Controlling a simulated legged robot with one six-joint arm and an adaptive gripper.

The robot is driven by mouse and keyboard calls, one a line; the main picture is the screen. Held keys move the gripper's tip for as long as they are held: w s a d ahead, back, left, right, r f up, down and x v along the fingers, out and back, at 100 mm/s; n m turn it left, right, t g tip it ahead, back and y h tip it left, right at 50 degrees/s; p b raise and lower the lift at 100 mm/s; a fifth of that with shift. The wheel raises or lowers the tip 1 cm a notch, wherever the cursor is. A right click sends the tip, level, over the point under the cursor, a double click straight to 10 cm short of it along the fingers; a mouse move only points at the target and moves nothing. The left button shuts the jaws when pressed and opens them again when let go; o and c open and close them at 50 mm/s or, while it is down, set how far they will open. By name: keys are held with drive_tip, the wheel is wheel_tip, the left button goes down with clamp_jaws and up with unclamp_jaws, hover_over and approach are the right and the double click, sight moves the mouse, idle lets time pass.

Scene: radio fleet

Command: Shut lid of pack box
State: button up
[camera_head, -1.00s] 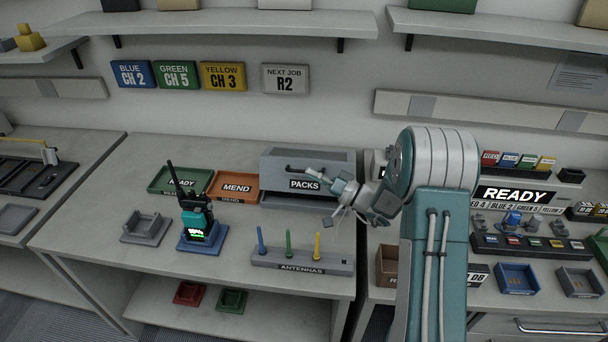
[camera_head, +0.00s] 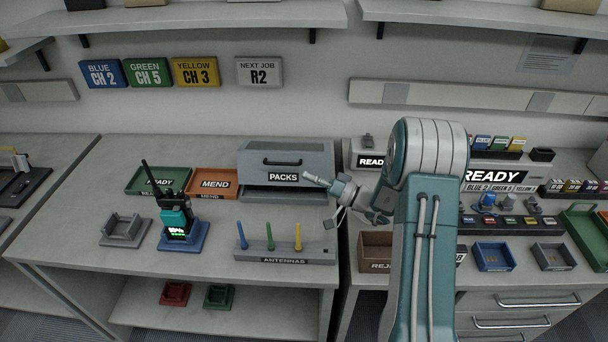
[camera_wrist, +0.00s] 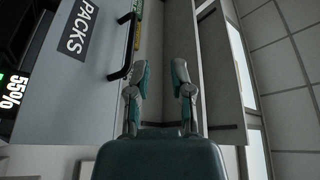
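The pack box (camera_head: 312,155) is a grey box at the back of the middle bench in the head view. Its lid panel carries a dark handle (camera_head: 283,161) and a PACKS label (camera_head: 284,177); a dark gap shows below the panel. My gripper (camera_head: 320,199) is at the box's right front, just right of the label. In the wrist view my gripper (camera_wrist: 160,78) has its two fingers apart with nothing between them. The handle (camera_wrist: 124,47) and label (camera_wrist: 78,27) are to the left of the fingers there. Whether a finger touches the box, I cannot tell.
A MEND tray (camera_head: 212,184) and READY tray (camera_head: 158,181) lie left of the box. A radio (camera_head: 175,222) stands on a blue base. The antenna rack (camera_head: 285,252) is in front of the box. A brown bin (camera_head: 375,253) is to the right.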

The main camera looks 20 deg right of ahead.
drive_tip(key=shift+v, duration=2.6)
drive_tip(key=shift+w+f, duration=0.1)
drive_tip(key=shift+f, duration=0.05)
